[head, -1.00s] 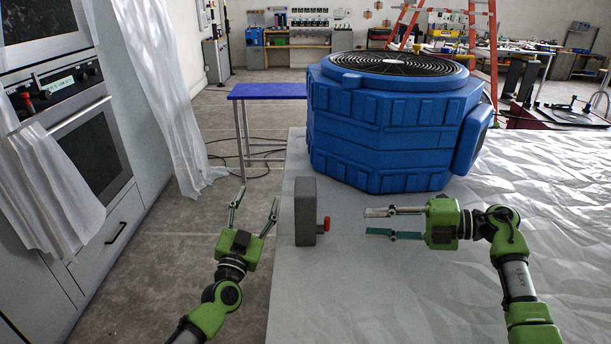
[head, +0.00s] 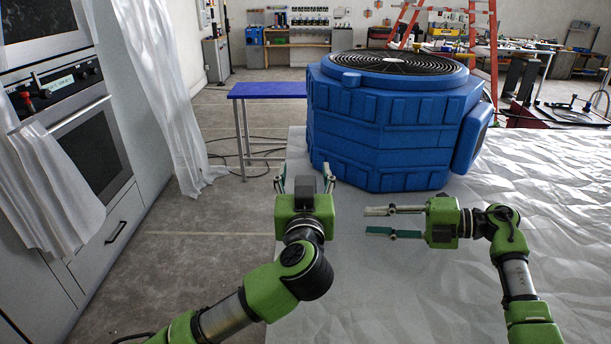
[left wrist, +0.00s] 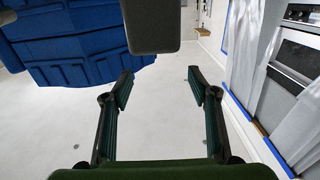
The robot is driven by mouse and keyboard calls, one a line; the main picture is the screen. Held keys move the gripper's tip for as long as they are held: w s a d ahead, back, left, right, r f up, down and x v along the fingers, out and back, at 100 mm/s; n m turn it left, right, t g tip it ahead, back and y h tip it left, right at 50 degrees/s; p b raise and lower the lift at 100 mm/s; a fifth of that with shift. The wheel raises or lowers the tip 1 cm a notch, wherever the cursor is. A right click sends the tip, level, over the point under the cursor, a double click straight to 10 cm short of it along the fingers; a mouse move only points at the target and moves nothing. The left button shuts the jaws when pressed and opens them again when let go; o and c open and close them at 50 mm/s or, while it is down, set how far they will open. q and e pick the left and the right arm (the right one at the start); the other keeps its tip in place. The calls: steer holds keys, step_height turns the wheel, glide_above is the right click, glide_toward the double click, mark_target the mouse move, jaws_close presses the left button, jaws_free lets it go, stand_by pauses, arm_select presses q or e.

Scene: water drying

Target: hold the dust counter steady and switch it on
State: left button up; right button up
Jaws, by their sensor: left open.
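The dust counter (head: 305,186) is a dark grey upright box on the white-covered table. My left gripper (head: 305,179) is open, its fingers spread to either side of the counter's visible top in the head view. The gripper body hides the counter's lower part and its red switch. In the left wrist view the counter (left wrist: 152,25) fills the top centre, beyond the open fingers (left wrist: 160,88), with no contact visible. My right gripper (head: 378,221) is open and empty to the right of the counter, fingers pointing left, apart from it.
A large blue ribbed fan unit (head: 392,125) stands on the table (head: 420,285) behind the counter. A blue-topped side table (head: 267,90) is at the back left. Curtains (head: 165,110) and an oven (head: 92,150) are on the left.

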arm_select(q)
step_height(320, 180, down, 8)
arm_select(e)
steer(key=shift+w+f, duration=0.1)
arm_select(q)
steer(key=w, duration=0.7)
steer(key=shift+w, duration=0.15)
steer(key=shift+d, duration=0.1)
steer(key=shift+c, duration=0.3)
